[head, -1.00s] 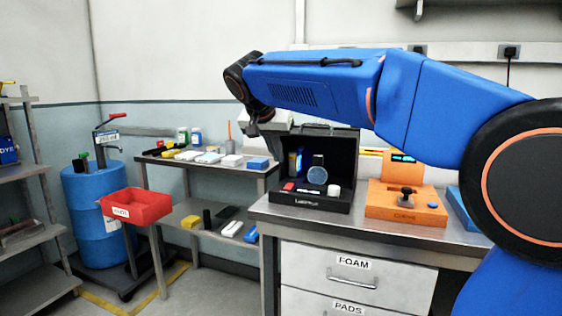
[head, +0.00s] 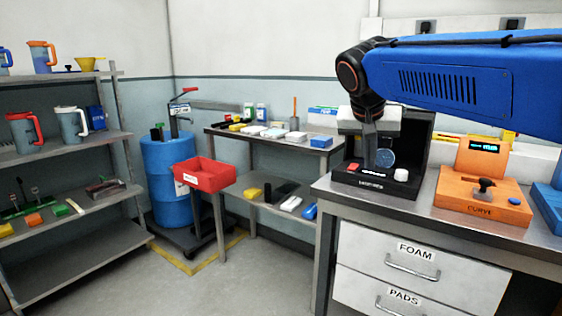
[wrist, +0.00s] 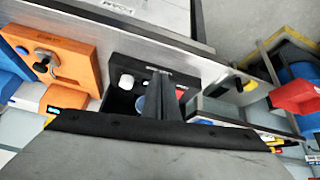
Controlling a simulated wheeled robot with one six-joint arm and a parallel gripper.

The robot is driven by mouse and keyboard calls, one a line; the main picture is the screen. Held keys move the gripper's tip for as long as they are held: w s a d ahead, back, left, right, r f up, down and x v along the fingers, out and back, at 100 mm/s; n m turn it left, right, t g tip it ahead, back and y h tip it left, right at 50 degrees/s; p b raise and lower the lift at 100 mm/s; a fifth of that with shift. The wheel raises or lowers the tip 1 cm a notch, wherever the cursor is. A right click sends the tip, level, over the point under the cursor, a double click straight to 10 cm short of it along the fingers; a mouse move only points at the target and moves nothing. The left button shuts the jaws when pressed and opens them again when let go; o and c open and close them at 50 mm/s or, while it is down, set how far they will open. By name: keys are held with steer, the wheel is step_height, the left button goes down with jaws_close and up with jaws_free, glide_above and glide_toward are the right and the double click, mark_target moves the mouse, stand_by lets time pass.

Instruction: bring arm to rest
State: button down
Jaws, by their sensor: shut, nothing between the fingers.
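My blue arm reaches in from the right in the head view. My gripper (head: 369,166) hangs at its end, pointing down, in front of the open black case (head: 388,190) on the workbench. Its narrow fingers are together with nothing between them. In the wrist view the closed gripper (wrist: 158,75) overlaps the black case (wrist: 130,72) and hides part of its inside. I cannot tell how high the fingertips are above it. The case holds a white cap (head: 401,175) and a round bluish disc (head: 385,157).
An orange CURVE unit (head: 483,180) stands right of the case. Drawers marked FOAM and PADS (head: 404,295) are below. A side table (head: 270,144), a red bin (head: 205,174), a blue drum (head: 168,180) and shelving (head: 75,205) stand left. The floor between is clear.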

steer(key=s+d+f+n+y, duration=0.1)
steer(key=s+d+f+n, duration=0.1)
steer(key=s+f, duration=1.1)
steer(key=s+d+f+n+y, duration=0.2)
steer(key=s+d+f+n, duration=0.1)
steer(key=s+f, duration=1)
steer(key=shift+s+g, duration=0.3)
steer(key=shift+s, duration=0.25)
steer(key=shift+r, duration=0.1)
